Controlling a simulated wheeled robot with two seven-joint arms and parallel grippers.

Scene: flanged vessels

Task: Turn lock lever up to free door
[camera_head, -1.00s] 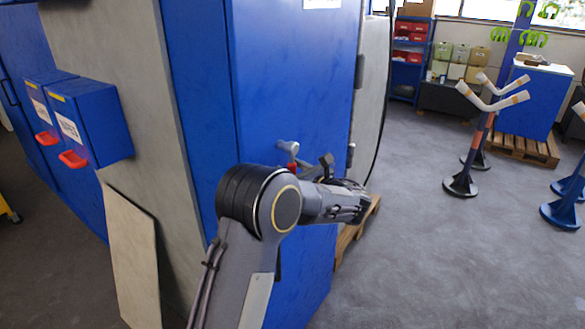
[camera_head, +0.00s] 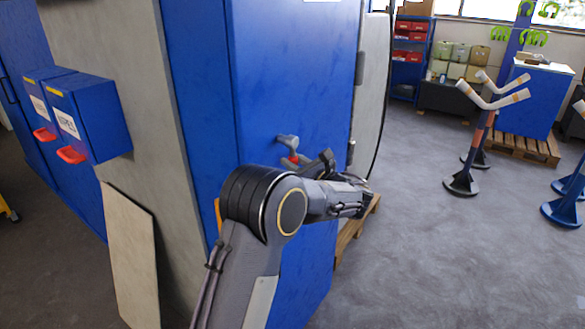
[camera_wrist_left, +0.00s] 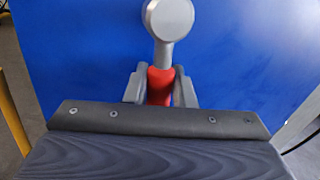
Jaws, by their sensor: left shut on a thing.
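The lock lever (camera_head: 288,141) is on the blue door (camera_head: 290,80), with a grey end and a red grip. In the head view the red part shows just below the grey end, partly hidden by my arm. In the left wrist view the lever's round grey end (camera_wrist_left: 168,18) is at the top and its red grip (camera_wrist_left: 160,80) runs toward me. My left gripper (camera_wrist_left: 160,92) has a finger on each side of the red grip and is shut on it. My right gripper is not in view.
Blue boxes with red handles (camera_head: 85,115) hang on the grey side wall at left. A loose panel (camera_head: 132,250) leans below them. An orange bar (camera_wrist_left: 12,115) shows at the wrist view's left edge. Open floor (camera_head: 420,240) lies at right, with stands (camera_head: 462,183) beyond.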

